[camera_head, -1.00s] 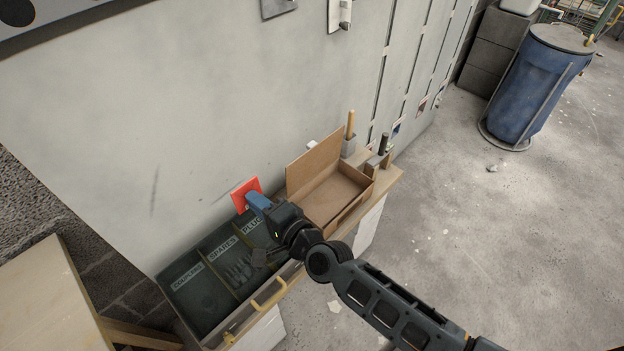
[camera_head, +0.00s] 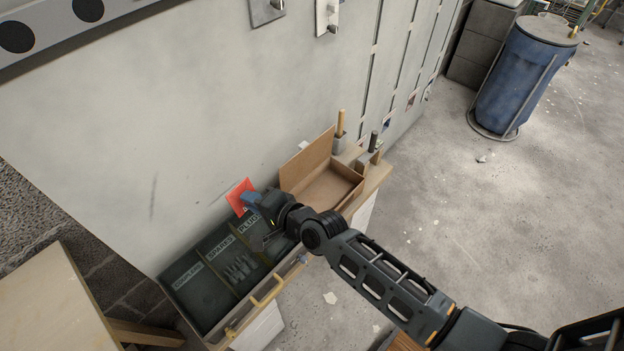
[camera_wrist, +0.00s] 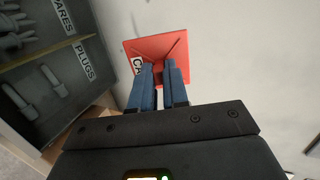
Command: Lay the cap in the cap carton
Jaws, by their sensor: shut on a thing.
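The cap is a flat red square piece (camera_head: 239,196) with a white label, partly hidden, whose visible letters read "CA". It also fills the top middle of the wrist view (camera_wrist: 172,44), held tilted in front of the pale wall. My gripper (camera_head: 252,200) has its blue fingers (camera_wrist: 159,68) shut on the cap's middle. The cap carton, a brown cardboard box (camera_head: 332,188) with its lid raised at the back, stands open to the right of my gripper. Its visible inside looks empty. My gripper is over the far right end of the divided tray, left of the carton.
A dark divided tray (camera_head: 199,303) labelled couplers, spares and plugs lies left of the carton; grey parts (camera_head: 240,268) sit in the spares compartment. Holders with upright handles (camera_head: 341,124) stand behind and right of the carton. The pale wall (camera_head: 200,110) is close behind.

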